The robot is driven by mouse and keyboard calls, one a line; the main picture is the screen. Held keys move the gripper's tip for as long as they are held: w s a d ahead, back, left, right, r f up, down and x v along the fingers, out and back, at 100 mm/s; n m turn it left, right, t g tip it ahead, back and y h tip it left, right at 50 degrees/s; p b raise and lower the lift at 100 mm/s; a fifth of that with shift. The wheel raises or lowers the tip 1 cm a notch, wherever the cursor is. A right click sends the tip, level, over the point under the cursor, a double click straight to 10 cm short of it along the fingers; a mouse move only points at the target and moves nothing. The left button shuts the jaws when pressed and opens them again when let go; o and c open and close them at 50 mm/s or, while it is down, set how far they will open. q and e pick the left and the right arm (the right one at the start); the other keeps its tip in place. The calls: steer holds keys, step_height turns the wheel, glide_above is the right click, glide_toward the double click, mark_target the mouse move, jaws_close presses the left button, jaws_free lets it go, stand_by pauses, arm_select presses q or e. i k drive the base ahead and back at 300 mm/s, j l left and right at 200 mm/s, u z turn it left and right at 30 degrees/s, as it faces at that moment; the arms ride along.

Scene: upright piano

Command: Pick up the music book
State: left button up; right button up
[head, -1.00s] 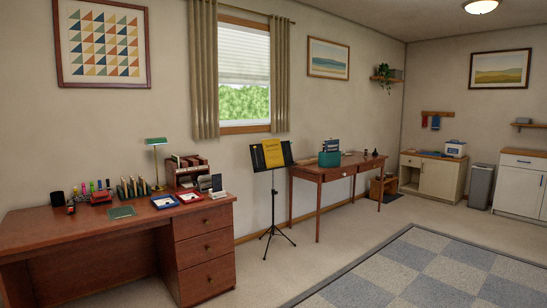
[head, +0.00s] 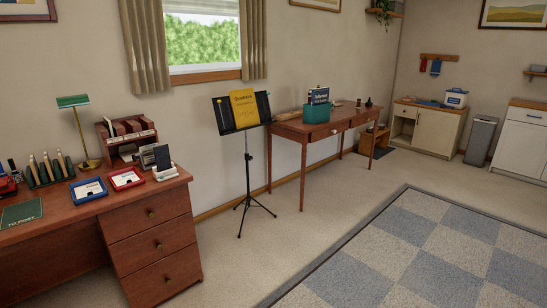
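A yellow music book (head: 244,106) rests upright on the desk of a black music stand (head: 222,117), which stands on a tripod on the carpet between two tables. A second book with a dark cover (head: 318,96) stands in a teal box (head: 316,113) on the wooden table to the right of the stand. Neither of my grippers shows in the head view.
A wooden desk (head: 150,235) at the left holds trays, a lamp (head: 75,102) and a card rack. A small wooden table (head: 287,131) stands right of the stand. A checkered rug (head: 370,262) and open carpet lie in front.

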mark_target(245, 111)
steer(key=i, duration=2.8)
